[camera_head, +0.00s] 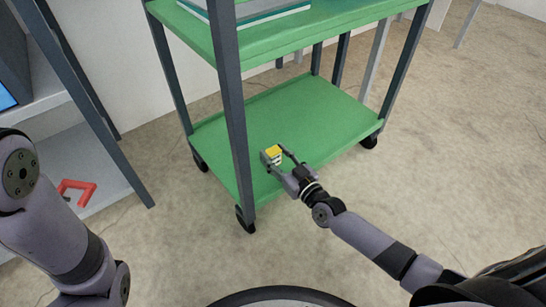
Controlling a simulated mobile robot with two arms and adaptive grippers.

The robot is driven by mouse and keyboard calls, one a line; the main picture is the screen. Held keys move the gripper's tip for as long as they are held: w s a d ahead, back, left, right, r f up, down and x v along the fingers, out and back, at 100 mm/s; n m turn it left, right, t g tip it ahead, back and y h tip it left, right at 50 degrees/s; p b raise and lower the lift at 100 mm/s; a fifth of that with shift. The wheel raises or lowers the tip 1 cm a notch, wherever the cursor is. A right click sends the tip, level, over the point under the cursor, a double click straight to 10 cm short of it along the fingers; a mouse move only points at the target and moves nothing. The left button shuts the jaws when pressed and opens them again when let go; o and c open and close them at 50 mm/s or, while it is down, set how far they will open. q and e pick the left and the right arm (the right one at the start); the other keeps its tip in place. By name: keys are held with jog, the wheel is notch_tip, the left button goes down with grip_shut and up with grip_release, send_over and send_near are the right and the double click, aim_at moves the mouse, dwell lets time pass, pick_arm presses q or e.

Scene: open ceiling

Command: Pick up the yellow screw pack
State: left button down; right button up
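The yellow screw pack (273,151), small and boxy with a pale lower part, is at the lower green shelf (325,120) of the cart, near its front left side. My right gripper (276,157) reaches in from the right, with its fingers spread and their tips at the pack. I cannot tell whether the fingers press on the pack, or whether it rests on the shelf or is just above it. My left arm is at the left of the view, but its gripper is out of view.
A dark cart post (235,110) stands just left of the pack. The upper green shelf (290,32) is above and behind. A grey rack (75,165) at the left holds a red C-shaped thing (77,190). The floor at the right is clear.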

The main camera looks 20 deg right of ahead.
jog(key=c, duration=0.8)
